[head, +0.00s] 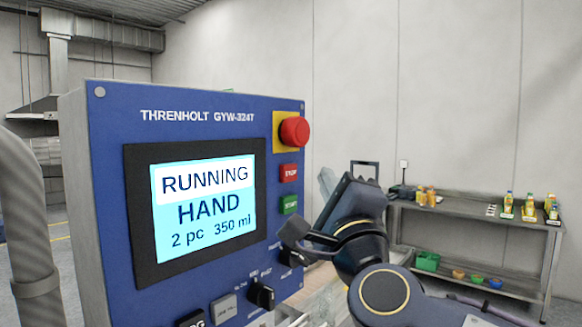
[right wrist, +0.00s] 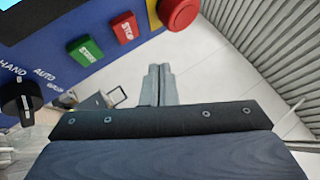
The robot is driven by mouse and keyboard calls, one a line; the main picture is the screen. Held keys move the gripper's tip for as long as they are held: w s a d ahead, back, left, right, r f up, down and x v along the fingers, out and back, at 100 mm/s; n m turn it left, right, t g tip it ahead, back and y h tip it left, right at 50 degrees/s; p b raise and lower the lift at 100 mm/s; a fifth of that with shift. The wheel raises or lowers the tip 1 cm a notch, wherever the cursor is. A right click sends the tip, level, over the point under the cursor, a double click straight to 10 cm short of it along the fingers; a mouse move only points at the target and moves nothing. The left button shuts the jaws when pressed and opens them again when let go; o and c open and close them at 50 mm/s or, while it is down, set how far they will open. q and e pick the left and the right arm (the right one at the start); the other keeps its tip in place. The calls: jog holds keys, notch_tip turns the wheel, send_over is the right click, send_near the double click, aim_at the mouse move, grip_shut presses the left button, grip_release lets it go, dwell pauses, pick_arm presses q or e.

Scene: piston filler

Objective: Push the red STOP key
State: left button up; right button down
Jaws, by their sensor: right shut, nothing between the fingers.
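The red STOP key (head: 290,173) is on the blue control panel (head: 120,98), below the large red mushroom button (head: 294,131) and above the green START key (head: 289,204). The STOP key also shows in the right wrist view (right wrist: 125,27), to the upper left of my right gripper's fingers. My right gripper (head: 325,178) is to the right of the panel's right edge in the head view. Its pale fingers (right wrist: 158,85) are shut together and empty, apart from the key in the picture. My left gripper is not in view.
The screen (head: 205,205) reads RUNNING, HAND, 2 pc 350 ml. Dark selector knobs (head: 262,295) are low on the panel. The mushroom button (right wrist: 178,12) sits close to the STOP key. A metal bench (head: 470,218) with bottles stands at the back right.

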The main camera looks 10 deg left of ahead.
aim_at(296, 167)
jog(key=shift+w+a+p, duration=0.15)
jog(key=shift+w+a, duration=0.4)
jog(key=shift+a, duration=0.3)
jog(key=shift+w+a+p, duration=0.15)
jog(key=shift+w+a, duration=0.35)
jog(key=shift+a, duration=0.3)
dwell(0.8)
jog(key=shift+w+a, duration=0.3)
jog(key=shift+a, duration=0.05)
jog(key=shift+w+a, duration=0.2)
jog(key=shift+a, duration=0.15)
dwell(0.7)
jog(key=shift+d, duration=0.1)
jog(key=shift+s+d+b, duration=0.4)
jog(key=shift+s+d, duration=0.05)
jog(key=shift+d, duration=0.15)
